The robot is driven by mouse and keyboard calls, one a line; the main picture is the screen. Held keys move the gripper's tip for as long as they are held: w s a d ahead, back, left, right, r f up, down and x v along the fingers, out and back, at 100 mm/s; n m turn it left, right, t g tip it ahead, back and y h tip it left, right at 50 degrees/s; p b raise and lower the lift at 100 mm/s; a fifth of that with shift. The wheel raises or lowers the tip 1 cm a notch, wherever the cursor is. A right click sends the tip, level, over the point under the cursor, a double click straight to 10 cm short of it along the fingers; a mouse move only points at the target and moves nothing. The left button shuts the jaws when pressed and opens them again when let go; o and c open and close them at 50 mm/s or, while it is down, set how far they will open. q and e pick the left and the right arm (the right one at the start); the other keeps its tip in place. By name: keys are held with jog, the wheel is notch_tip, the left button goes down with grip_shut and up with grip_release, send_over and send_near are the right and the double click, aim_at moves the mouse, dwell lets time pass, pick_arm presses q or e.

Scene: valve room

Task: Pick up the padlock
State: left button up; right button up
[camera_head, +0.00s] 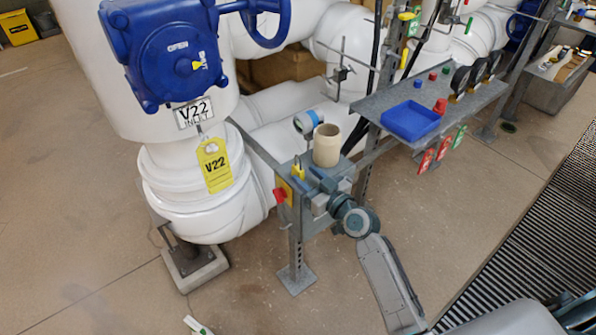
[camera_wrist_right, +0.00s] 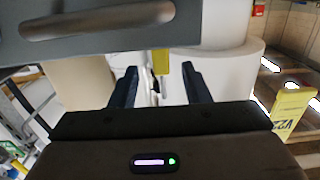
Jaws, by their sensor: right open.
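The padlock (camera_head: 298,172) is a small yellow block on the end of the grey bench, just left of a cream cylinder. In the right wrist view, a yellow block (camera_wrist_right: 160,62) that looks like it shows between and beyond my fingertips, with a small dark part by its end. My right gripper (camera_head: 313,182) is open, at the bench end just in front and right of the padlock. Its two dark blue fingers (camera_wrist_right: 158,80) stand apart with a gap between them. Whether they touch the padlock cannot be told. My left gripper is not in view.
The cream cylinder (camera_head: 327,145) and a round gauge (camera_head: 306,122) stand close behind the gripper. A red button (camera_head: 279,195) sits on the bench's left side. A blue tray (camera_head: 411,120) lies on the shelf at right. White pipes fill the back; a yellow V22 tag (camera_head: 215,165) hangs left.

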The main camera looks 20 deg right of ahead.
aim_at(298, 169)
jog(key=x, duration=0.4)
jog(key=shift+w+a+f, duration=0.1)
jog(key=shift+w+a, duration=0.05)
jog(key=shift+w, duration=0.05)
grip_shut()
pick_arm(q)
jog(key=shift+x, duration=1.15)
